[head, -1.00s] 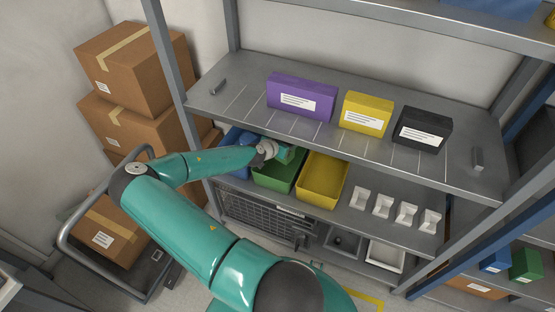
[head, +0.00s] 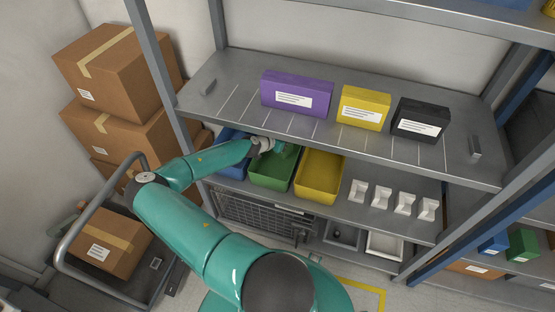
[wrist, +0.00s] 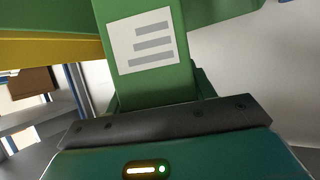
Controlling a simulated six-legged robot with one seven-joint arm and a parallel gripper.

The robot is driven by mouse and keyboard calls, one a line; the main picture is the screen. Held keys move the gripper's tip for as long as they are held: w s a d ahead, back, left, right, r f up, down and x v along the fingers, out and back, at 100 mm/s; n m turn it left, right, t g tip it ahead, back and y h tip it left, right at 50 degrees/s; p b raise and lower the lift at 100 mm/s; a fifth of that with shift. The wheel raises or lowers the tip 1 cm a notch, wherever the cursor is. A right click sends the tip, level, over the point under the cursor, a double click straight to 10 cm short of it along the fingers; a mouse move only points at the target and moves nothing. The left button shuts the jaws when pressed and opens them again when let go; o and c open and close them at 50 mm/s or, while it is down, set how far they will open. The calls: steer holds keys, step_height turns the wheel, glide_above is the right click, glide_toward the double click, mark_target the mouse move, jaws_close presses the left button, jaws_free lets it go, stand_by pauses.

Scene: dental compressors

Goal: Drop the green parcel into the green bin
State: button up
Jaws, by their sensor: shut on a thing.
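The green bin (head: 272,176) stands on the lower shelf, between a blue bin and a yellow bin. My gripper (head: 278,147) is at the back part of the green bin's opening, below the edge of the upper shelf. It is shut on the green parcel (head: 289,151), which is small and partly hidden in the head view. In the wrist view the green parcel (wrist: 177,83) fills the middle, with a white label facing the camera. Whether the parcel touches the bin cannot be told.
The yellow bin (head: 319,177) is right of the green bin and the blue bin (head: 235,165) left. The upper shelf (head: 225,108) overhangs them, holding purple (head: 296,93), yellow (head: 364,107) and black (head: 420,119) boxes. A cart (head: 68,262) and cartons (head: 120,70) stand left.

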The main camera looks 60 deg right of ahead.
steer(key=shift+s+f, duration=0.15)
steer(key=shift+f, duration=0.95)
steer(key=o, duration=1.1)
steer(key=shift+o, duration=0.2)
steer(key=shift+w+a, duration=0.15)
steer(key=shift+w, duration=0.05)
steer(key=v, duration=1.3)
steer(key=shift+a+r, duration=0.15)
steer(key=shift+a, duration=0.1)
steer(key=shift+a, duration=0.1)
